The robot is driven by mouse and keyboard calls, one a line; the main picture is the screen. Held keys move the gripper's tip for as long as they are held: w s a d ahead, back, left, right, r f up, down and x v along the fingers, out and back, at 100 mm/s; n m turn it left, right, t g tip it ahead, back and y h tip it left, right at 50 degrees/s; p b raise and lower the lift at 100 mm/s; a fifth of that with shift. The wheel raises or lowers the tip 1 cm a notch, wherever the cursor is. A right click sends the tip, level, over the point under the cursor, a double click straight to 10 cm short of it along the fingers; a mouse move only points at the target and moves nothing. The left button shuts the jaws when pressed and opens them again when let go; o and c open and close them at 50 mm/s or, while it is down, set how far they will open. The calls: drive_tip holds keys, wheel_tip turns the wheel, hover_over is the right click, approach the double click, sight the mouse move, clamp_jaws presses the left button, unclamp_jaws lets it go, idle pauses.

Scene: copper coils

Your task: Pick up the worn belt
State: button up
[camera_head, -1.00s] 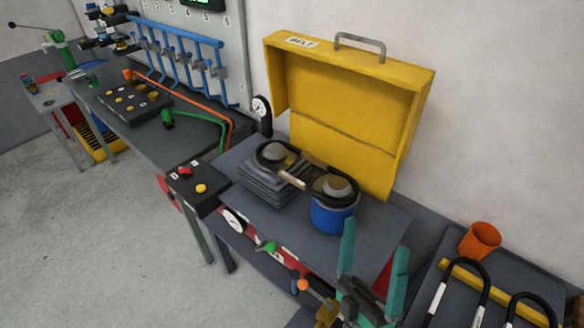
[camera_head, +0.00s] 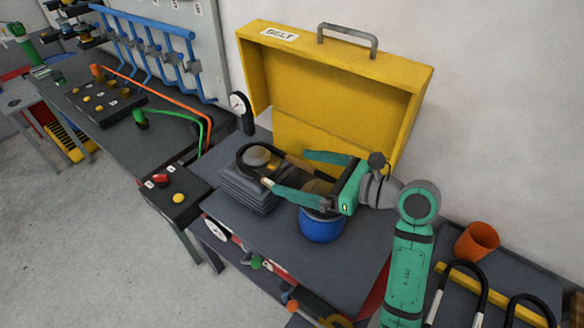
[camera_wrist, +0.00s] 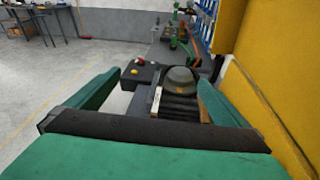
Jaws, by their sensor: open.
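The black belt (camera_head: 240,160) loops around a round grey pulley (camera_head: 256,157) on a stack of grey plates and reaches toward a second pulley above a blue drum (camera_head: 320,227). Tan patches show along its straight runs. I take this as the worn belt. My gripper (camera_head: 290,173) is open, with its teal fingers spread above the right part of the belt and hiding much of the right pulley. In the wrist view, the left pulley (camera_wrist: 180,80) shows ahead between the fingers. I cannot tell whether the fingers touch the belt.
A yellow open case (camera_head: 335,95) labelled BELT stands close behind my gripper. A control box (camera_head: 172,197) with buttons is at the left, and a gauge (camera_head: 240,108) stands behind the plates. At the right are an orange cup (camera_head: 476,242) and black loops (camera_head: 470,285) on a yellow bar.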

sight(316, 186)
drive_tip(key=d+f+h, duration=0.1)
drive_tip(key=w+d+f+h, duration=0.1)
drive_tip(key=f, duration=0.1)
drive_tip(key=w+d+f+h, duration=0.1)
drive_tip(key=d, duration=0.1)
drive_tip(key=shift+w+f, duration=0.1)
drive_tip(key=shift+f, duration=0.15)
drive_tip(key=shift+w+f+h, duration=0.2)
drive_tip(key=shift+f+h, duration=0.05)
drive_tip(key=shift+h, duration=0.05)
drive_tip(key=x, duration=0.6)
drive_tip(key=shift+w+a+f, duration=0.15)
drive_tip(key=shift+a, duration=0.2)
drive_tip(key=c, duration=0.8)
